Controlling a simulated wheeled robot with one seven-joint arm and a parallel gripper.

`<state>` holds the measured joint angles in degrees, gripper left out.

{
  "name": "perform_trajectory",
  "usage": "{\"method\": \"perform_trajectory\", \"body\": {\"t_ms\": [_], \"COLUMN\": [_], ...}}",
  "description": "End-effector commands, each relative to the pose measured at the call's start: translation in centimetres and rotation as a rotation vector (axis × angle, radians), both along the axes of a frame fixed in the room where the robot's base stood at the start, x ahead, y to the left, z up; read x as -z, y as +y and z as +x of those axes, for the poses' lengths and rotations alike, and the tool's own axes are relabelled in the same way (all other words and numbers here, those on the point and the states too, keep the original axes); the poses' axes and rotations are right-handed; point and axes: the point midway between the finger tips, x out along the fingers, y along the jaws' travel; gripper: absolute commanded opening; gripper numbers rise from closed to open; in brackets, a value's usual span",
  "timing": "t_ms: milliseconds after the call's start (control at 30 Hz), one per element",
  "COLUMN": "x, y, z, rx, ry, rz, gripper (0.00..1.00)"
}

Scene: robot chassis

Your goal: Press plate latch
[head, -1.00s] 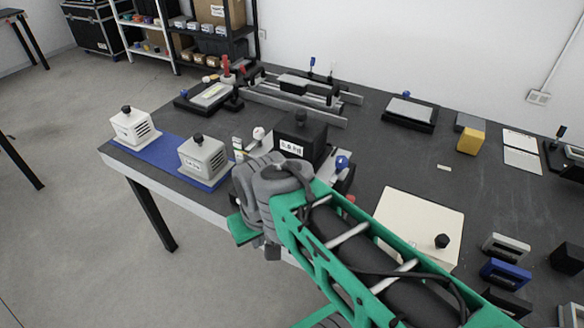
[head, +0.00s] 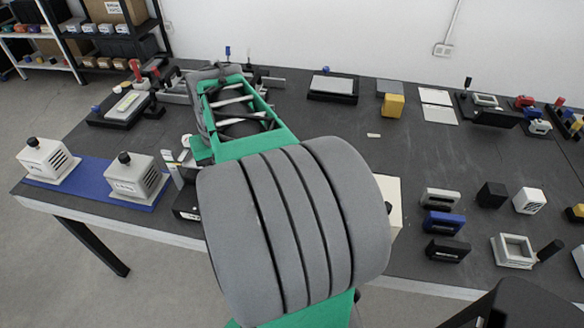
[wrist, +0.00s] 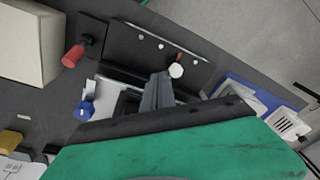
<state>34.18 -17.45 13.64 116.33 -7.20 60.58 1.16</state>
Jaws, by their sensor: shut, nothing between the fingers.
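In the wrist view, my gripper (wrist: 157,92) is shut and empty, its grey fingers over a black fixture (wrist: 135,42) with a dark plate and small light studs. A white round knob (wrist: 176,70) with a red part behind it is just right of the fingertips. A red-handled knob (wrist: 73,56) stands at the fixture's left, and a blue knob (wrist: 86,109) is lower left. I cannot tell for certain which of these is the plate latch, or whether the fingers touch anything. In the head view, my arm hides the gripper and most of the fixture.
Two light grey boxes with black knobs (head: 45,158) (head: 136,176) stand on a blue mat (head: 88,181) at the left. A yellow block (head: 393,105) is at the back. Several small blocks, including a blue one (head: 444,224), are at the right. The dark tabletop between has clear patches.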

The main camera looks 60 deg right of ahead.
Motion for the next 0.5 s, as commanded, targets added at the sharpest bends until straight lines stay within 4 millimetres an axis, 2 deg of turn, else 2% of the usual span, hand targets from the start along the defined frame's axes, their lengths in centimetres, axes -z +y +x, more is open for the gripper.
{"method": "perform_trajectory", "body": {"t_ms": [33,100,200,333,500], "x": [-1.0,-1.4,-1.5,-1.5,-1.4], "y": [-4.7,-9.9,-14.6,-17.3,-17.6], "z": [-1.2,-3.3,-6.1,-8.2,-8.4], "rx": [0.110,0.228,0.336,0.401,0.409], "ry": [0.021,0.040,0.054,0.060,0.061], "rz": [0.023,0.052,0.079,0.096,0.098], "gripper": [0.00,0.00,0.00,0.00,0.00]}}
